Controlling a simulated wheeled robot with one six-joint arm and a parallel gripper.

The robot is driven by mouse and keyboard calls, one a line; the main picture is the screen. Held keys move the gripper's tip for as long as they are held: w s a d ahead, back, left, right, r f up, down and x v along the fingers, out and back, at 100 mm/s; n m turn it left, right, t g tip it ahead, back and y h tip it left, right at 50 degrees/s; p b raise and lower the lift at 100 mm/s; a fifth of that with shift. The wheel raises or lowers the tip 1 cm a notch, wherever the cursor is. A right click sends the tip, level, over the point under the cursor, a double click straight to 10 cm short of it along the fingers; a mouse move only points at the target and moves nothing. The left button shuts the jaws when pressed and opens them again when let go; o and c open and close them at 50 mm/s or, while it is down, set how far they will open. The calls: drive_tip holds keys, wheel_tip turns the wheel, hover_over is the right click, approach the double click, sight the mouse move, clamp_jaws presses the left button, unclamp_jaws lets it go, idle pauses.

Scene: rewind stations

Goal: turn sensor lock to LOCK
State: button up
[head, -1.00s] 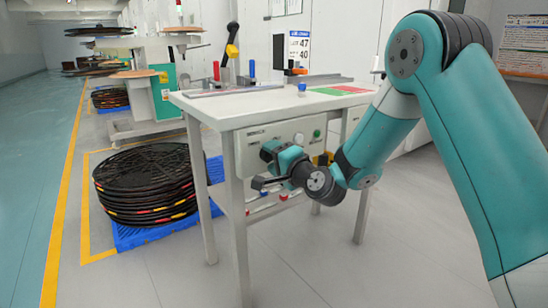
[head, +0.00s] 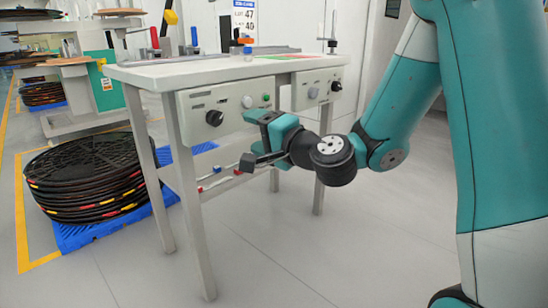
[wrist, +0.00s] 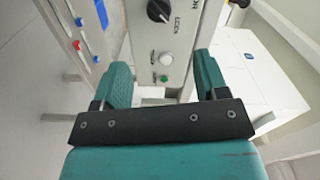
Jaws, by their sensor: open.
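The sensor lock appears to be the black round knob (head: 214,117) on the left grey control panel (head: 232,101) under the table top. In the wrist view the same knob (wrist: 159,10) is cut by the top edge, with LOCK lettering beside it. A white button and a green button sit on the same panel. My gripper (head: 254,139) is open and empty, in front of the panel and to the lower right of the knob, apart from it. In the wrist view its fingers (wrist: 160,78) frame the green button's end of the panel. The knob's exact setting is hard to read.
The white table (head: 200,72) has slim legs and a rail with red and blue parts below. A second panel (head: 318,87) with a knob is on the right. Stacked black reels (head: 85,180) stand on a blue pallet at left. The front floor is clear.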

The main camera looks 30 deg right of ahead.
drive_tip(key=shift+b+v, duration=2.35)
drive_tip(key=shift+b, duration=1)
drive_tip(key=shift+f, duration=0.1)
drive_tip(key=s+a+r+n+g+y+p, duration=0.2)
drive_tip(key=s+a+n+g+y+p, duration=0.1)
drive_tip(key=s+a+n+g+p, duration=0.65)
drive_tip(key=s+r+n+g+h+p, duration=0.4)
drive_tip(key=s+n+g+p, duration=0.5)
drive_tip(key=s, duration=0.4)
wheel_tip(320, 180, up, 35)
drive_tip(key=t+p, duration=0.1)
drive_tip(key=p, duration=3.5)
drive_tip(key=shift+a, duration=0.5)
